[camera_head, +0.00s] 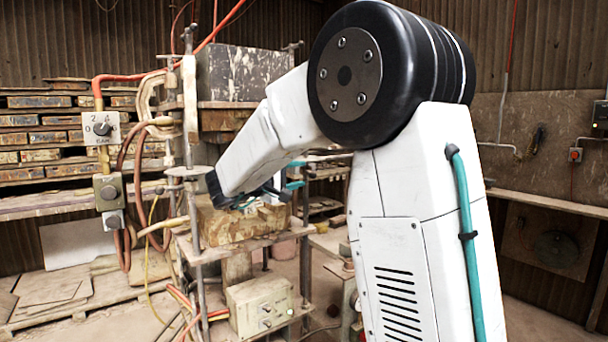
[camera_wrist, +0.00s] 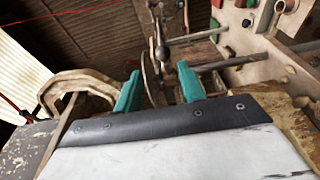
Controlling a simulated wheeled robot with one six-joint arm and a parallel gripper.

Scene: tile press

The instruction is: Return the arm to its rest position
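My arm is a white limb with a black joint that fills the middle of the head view. It bends down to the left, towards the tile press (camera_head: 198,240). My gripper (camera_wrist: 158,82) shows in the wrist view as two teal fingers standing apart, with no object seen held between them. A metal rod and disc show in the background beyond the gap. In the head view only small teal parts of the gripper (camera_head: 295,176) show beside the press, and the arm hides most of it. The press has a wooden block (camera_head: 225,226) on its lower plate.
A dark upper block (camera_head: 235,73) and metal columns stand close to my forearm. A control box (camera_head: 259,305) sits low on the press. Stacked boards (camera_head: 40,138) are at the far left. A wall shelf (camera_head: 550,201) is at the right.

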